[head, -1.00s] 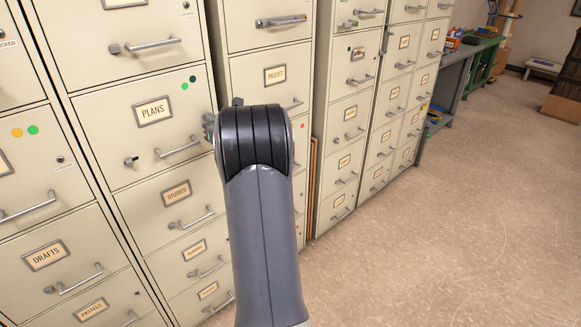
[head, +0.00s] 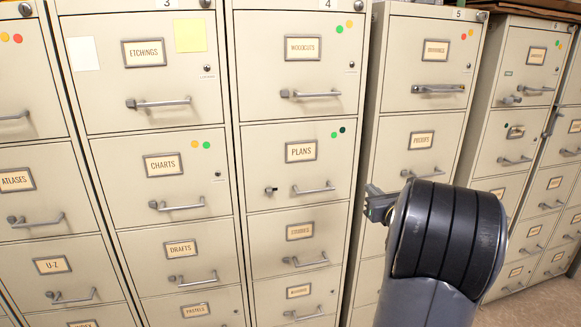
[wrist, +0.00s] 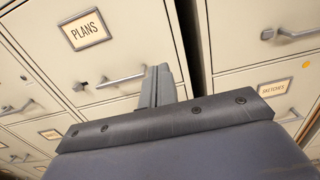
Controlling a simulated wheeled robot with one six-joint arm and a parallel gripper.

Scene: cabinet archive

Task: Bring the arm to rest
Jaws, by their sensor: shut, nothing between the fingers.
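My arm rises from the bottom right of the head view, with its thick black joint in front of the cabinets. My gripper (head: 376,203) shows only in part at the left of that joint. In the wrist view my gripper (wrist: 159,82) has its two fingers together, with nothing between them. It points toward the cabinet fronts, right of the PLANS drawer (wrist: 100,65) handle, near the dark gap between two cabinets. I cannot tell how far the fingertips are from the fronts. The PLANS drawer (head: 285,170) looks closed in the head view too.
A row of beige filing cabinets fills the head view, including the CHARTS drawer (head: 150,185) and the WOODCUTS drawer (head: 300,70). All visible drawers look closed. A little bare floor (head: 530,303) shows at the bottom right.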

